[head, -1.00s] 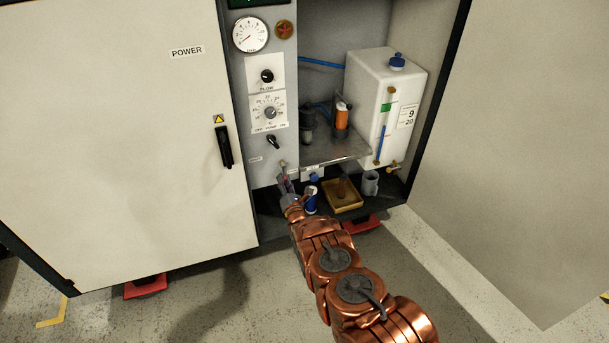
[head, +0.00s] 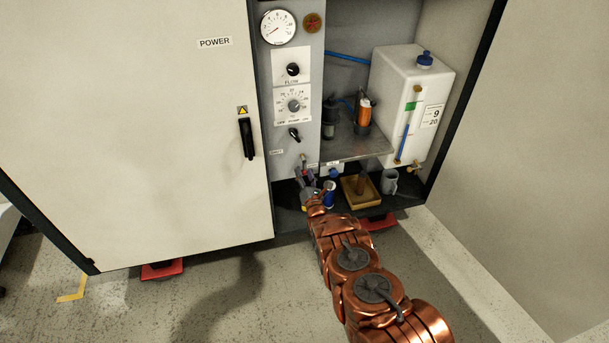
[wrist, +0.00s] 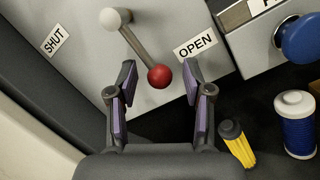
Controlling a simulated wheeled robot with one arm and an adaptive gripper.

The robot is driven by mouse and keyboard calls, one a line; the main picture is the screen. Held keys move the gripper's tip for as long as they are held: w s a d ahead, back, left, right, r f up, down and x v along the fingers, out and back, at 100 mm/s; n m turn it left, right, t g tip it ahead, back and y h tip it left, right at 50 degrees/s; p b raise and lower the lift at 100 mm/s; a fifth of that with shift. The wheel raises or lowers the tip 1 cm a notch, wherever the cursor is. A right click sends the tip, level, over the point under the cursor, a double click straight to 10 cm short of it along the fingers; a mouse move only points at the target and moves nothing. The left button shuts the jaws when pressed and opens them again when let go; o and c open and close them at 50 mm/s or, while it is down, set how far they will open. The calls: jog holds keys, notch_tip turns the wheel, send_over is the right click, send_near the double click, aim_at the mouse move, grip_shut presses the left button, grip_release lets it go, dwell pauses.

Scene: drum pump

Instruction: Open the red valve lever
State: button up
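The valve lever is a grey rod with a red ball knob (wrist: 160,77) in the wrist view. Its upper end meets a pale round pivot (wrist: 116,19) on the grey panel. The rod slants down and right, between a SHUT label (wrist: 56,40) at left and an OPEN label (wrist: 195,45) at right, with the knob nearer OPEN. My gripper (wrist: 158,85) is open, its purple-padded fingers on either side of the knob, with visible gaps. In the head view my gripper (head: 306,180) is low at the panel, and the lever is small there.
A blue knob (wrist: 302,38), a blue-and-white container (wrist: 295,125) and a yellow-and-black item (wrist: 237,143) lie right of my gripper. In the head view, a yellow tray (head: 360,204), a grey mug (head: 389,182) and a metal shelf (head: 365,148) are at right. A closed cabinet door (head: 130,130) is at left.

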jog(key=shift+s+f, duration=0.1)
jog(key=shift+s, duration=0.05)
jog(key=v, duration=1.1)
jog(key=shift+s, duration=0.35)
jog(key=shift+d, duration=0.1)
dwell(0.5)
